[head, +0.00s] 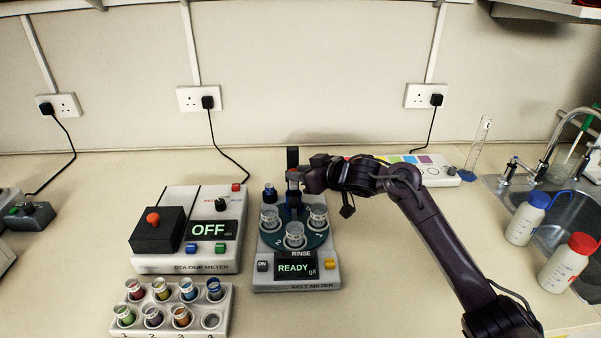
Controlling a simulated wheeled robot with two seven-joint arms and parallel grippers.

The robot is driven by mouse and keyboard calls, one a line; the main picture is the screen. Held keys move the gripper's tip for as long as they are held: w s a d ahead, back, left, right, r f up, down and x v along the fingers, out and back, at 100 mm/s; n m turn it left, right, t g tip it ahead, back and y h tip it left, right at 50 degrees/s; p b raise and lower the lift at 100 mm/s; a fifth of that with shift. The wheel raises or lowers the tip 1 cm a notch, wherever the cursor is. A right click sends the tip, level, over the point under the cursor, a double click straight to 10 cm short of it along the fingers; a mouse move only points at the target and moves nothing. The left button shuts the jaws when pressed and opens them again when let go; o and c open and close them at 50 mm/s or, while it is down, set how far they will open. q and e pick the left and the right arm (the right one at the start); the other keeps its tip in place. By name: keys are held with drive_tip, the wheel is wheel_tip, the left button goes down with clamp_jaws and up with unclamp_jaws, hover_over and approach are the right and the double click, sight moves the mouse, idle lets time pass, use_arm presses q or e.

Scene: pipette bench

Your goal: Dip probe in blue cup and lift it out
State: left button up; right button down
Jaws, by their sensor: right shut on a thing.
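The salt meter (297,285) stands at the middle of the bench, its display reading "READY". Its dark round plate (283,240) carries clear cups: a left cup (269,218), a front cup (295,236) marked near "RINSE" and a right cup (317,217). A small dark blue-topped piece (269,191) stands at the plate's back left. My right gripper (294,181) is above the back of the plate, shut on the dark upright probe (292,157). Blue shows just below the gripper; whether the probe's tip is inside a cup there, I cannot tell. My left gripper is out of view.
The colour meter (185,263), reading "OFF", stands to the left. A rack (222,328) of coloured vials is in front of it. At right are a blue-capped bottle (526,220), a red-capped bottle (570,262) and the sink (560,200). The bench between is clear, except for my right arm.

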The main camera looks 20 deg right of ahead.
wheel_tip(320, 180, up, 6)
drive_tip(key=p, duration=0.6)
drive_tip(key=shift+w+f, duration=0.1)
drive_tip(key=shift+d, duration=0.1)
drive_tip(key=c, duration=1.6)
unclamp_jaws()
drive_tip(key=o, duration=0.4)
drive_tip(key=shift+c, duration=0.2)
